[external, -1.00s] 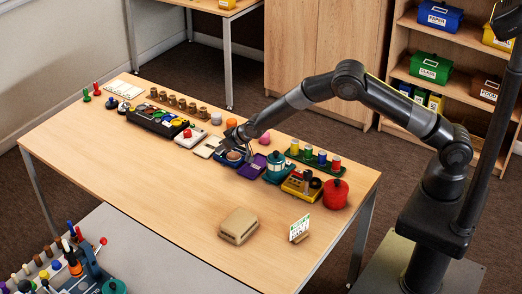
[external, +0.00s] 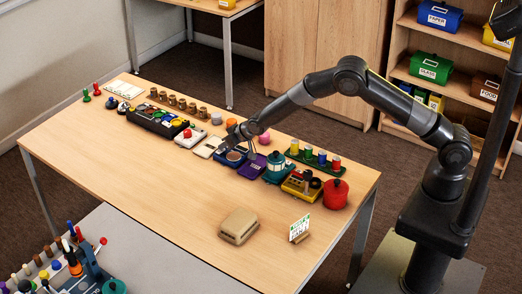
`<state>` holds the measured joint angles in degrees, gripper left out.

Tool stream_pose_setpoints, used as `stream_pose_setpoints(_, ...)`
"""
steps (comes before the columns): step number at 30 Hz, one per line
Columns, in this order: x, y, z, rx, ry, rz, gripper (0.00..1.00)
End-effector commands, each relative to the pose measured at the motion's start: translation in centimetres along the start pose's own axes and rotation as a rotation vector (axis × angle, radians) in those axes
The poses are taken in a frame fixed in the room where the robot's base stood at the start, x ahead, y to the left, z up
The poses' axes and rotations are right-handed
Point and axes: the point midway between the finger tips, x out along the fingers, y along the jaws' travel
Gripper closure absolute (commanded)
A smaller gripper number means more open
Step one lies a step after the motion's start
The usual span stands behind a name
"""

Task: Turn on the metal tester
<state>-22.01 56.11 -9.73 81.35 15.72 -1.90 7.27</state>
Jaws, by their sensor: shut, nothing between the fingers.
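Several small devices stand in a row along the far side of the wooden table. A blue device with a round brownish disc (external: 234,156) is among them and may be the metal tester; a yellow device with dark round parts (external: 302,185) also stands in the row, and I cannot tell for sure which is the tester. My gripper (external: 247,152) is shut and empty, just over or beside the blue device's right side. The gripper covers part of that device, and contact cannot be made out. No switch or lamp state is legible at this size.
A purple device (external: 252,166) and a teal pot-like thing (external: 277,168) stand close on the right. A white card or tray (external: 208,147) and a red-buttoned box (external: 189,138) are on the left. A tan case (external: 238,226) and sign (external: 299,229) stand nearer; the middle is clear.

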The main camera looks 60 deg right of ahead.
Motion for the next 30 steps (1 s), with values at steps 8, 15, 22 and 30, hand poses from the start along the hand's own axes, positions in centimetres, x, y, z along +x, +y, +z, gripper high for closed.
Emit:
stream_pose_setpoints(8, -3.4, 0.1, -2.8, 0.001, 0.0, 0.001, 1.0)
stream_pose_setpoints(15, -7.7, 0.1, -2.7, 0.0, 0.001, 0.0, 1.0)
stream_pose_setpoints(22, -11.0, 0.1, -2.6, 0.0, 0.0, 0.0, 1.0)
stream_pose_setpoints(30, -12.6, 0.1, -2.6, 0.0, 0.0, 0.001, 1.0)
